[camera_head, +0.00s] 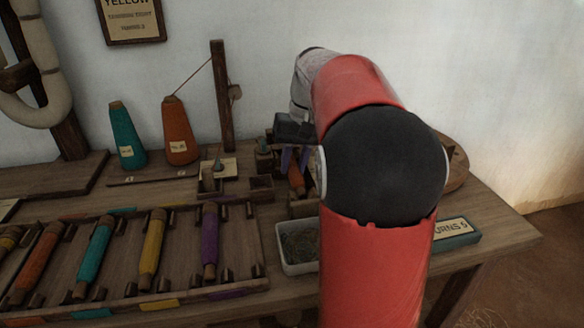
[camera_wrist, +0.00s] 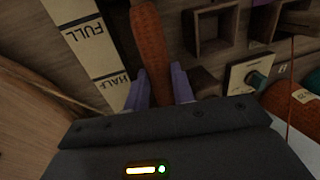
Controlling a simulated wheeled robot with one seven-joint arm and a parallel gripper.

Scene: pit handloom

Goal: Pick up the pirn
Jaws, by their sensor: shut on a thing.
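An orange pirn (camera_wrist: 151,50) shows in the wrist view between the two purple fingers of my gripper (camera_wrist: 160,85). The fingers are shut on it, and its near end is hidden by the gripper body. In the head view the pirn (camera_head: 296,178) shows as a small orange patch below my gripper (camera_head: 294,160), partly hidden by the red arm. I cannot tell whether the pirn touches the table or is clear of it.
A rack (camera_head: 135,300) holds several coloured pirns at the left. Teal (camera_head: 127,138) and orange (camera_head: 179,135) cones stand behind. A shallow tray (camera_head: 290,268) is near the front edge. A FULL/HALF label strip (camera_wrist: 93,42) and square wooden boxes (camera_wrist: 215,28) flank the pirn.

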